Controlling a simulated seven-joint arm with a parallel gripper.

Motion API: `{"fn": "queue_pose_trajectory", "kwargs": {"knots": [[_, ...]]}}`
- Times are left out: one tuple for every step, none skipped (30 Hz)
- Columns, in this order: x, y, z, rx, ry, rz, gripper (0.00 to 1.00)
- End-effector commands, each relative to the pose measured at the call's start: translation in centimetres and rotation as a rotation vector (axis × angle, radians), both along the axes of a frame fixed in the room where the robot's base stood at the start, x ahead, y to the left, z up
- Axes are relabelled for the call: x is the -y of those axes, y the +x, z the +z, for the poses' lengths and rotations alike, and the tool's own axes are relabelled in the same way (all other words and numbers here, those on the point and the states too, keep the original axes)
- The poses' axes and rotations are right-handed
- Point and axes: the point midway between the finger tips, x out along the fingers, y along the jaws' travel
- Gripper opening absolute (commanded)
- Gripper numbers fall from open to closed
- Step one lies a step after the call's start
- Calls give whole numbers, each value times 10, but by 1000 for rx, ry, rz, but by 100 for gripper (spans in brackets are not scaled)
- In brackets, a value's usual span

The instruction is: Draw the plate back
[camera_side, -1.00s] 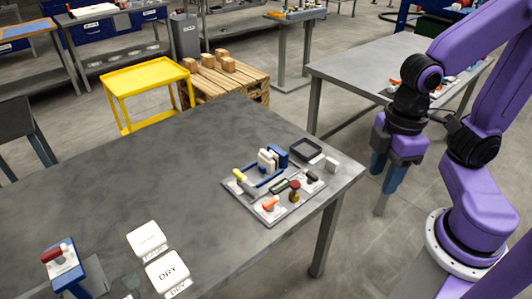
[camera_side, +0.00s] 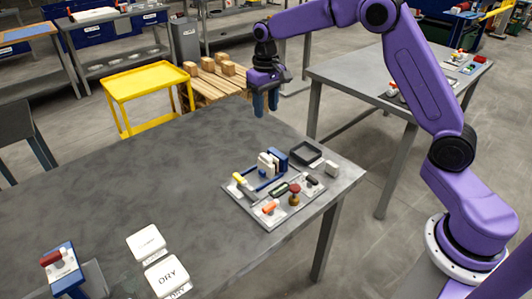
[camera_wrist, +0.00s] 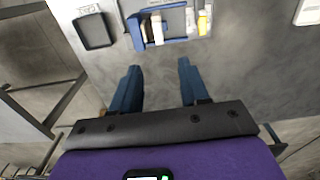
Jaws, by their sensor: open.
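The filter press, with a blue frame (camera_side: 279,157) and pale upright plates (camera_side: 266,165), stands on a grey board (camera_side: 268,222) near the table's right corner. The pale plates (camera_wrist: 157,28) also show at the top of the wrist view, within the blue frame. A yellow-tipped part (camera_side: 238,176) is at the press's left end; yellow also shows in the wrist view (camera_wrist: 202,22). My gripper (camera_side: 266,110) points down above the table, behind the press and apart from it. Its blue fingers (camera_wrist: 158,72) are spread with nothing between them.
A black tray (camera_side: 305,152) and a white block (camera_side: 331,168) lie beside the press. A red-topped knob (camera_side: 294,190) and an orange part (camera_side: 270,207) are on the board. White cards, one reading DRY (camera_side: 167,275), lie front left. The table's middle is clear.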

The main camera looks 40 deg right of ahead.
Motion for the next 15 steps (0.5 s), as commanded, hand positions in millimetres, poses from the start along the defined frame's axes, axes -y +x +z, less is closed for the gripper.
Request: {"fn": "queue_pose_trajectory", "kwargs": {"knots": [[4, 4, -2, -1, 0, -14, 45], [5, 6, -3, -1, 0, -19, 45], [7, 7, -5, -1, 0, -24, 45], [7, 8, -6, -1, 0, -26, 45], [7, 8, -9, -2, 0, -26, 45], [7, 8, -12, -2, 0, -26, 45], [7, 7, -16, -2, 0, -25, 45], [7, 7, -20, -3, -1, -24, 45], [7, 7, -26, -3, -1, -25, 45], [8, 7, -31, -4, -1, -26, 45], [7, 6, -36, -5, -1, -25, 45], [7, 7, -43, -4, -1, -24, 45], [7, 6, -49, -5, -1, -25, 45], [7, 7, -55, -4, -1, -25, 45], [7, 6, -62, -4, -1, -24, 45]]}}
